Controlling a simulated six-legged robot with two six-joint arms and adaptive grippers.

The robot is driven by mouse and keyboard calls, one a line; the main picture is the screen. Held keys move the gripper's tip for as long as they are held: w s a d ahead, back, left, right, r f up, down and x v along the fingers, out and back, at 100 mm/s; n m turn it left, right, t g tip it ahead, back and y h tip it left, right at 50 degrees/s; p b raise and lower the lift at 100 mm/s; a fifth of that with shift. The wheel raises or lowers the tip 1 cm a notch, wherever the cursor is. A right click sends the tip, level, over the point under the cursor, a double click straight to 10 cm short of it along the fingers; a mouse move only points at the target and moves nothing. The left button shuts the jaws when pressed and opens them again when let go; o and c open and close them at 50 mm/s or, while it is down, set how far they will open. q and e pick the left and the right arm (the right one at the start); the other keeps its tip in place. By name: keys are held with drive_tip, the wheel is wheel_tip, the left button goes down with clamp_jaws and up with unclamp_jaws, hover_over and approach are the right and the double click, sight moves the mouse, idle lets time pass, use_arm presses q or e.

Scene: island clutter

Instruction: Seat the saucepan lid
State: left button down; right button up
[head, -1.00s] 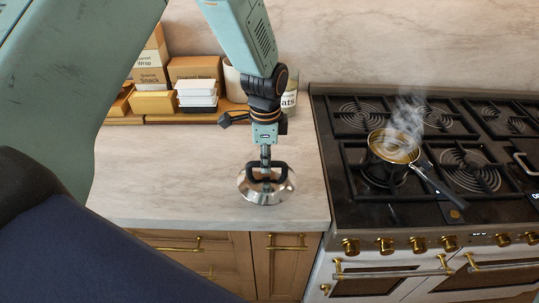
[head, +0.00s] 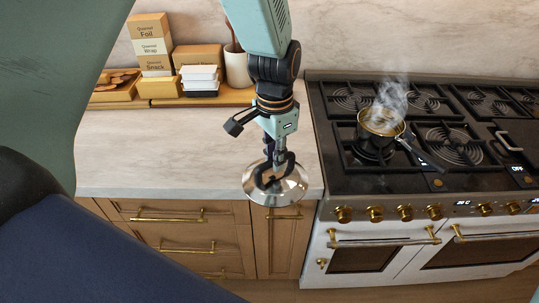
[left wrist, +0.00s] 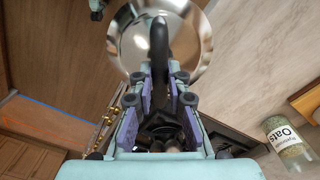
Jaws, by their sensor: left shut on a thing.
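The saucepan lid (head: 291,190) is a shiny steel disc with a dark loop handle. My left gripper (head: 275,168) is shut on the lid's handle and holds it near the counter's front right corner, slightly tilted. In the left wrist view the lid (left wrist: 125,45) is beyond the fingers (left wrist: 160,95), with the dark handle between them. The saucepan (head: 380,128) stands uncovered and steaming on a front left burner of the stove, its dark handle pointing to the lower right. The lid is left of the stove, apart from the pan. My right gripper is not in view.
The black stove top (head: 345,185) with raised grates is right of the counter (head: 150,165). Boxes (head: 152,45), white containers (head: 199,78) and a crock (head: 238,68) stand at the back. An oats jar (left wrist: 288,140) shows in the left wrist view. The counter's middle is clear.

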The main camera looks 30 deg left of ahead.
sight(273, 187)
use_arm(q)
drive_tip(key=s+n+b, duration=0.1)
drive_tip(key=d+n+b, duration=0.1)
drive_tip(key=shift+s+d+f+n, duration=0.1)
drive_tip(key=shift+s+f+n, duration=0.1)
drive_tip(key=shift+s+n, duration=0.2)
drive_tip(key=f+b, duration=0.1)
drive_tip(key=s+f+n+b, duration=0.1)
drive_tip(key=b, duration=0.1)
drive_tip(key=f+n+b, duration=0.1)
drive_tip(key=shift+s+f, duration=0.15)
drive_tip(key=shift+s, duration=0.1)
wheel_tip(273, 187, down, 15)
drive_tip(key=n+b, duration=0.1)
drive_tip(key=b, duration=1.4)
drive_tip(key=shift+d+b, duration=0.35)
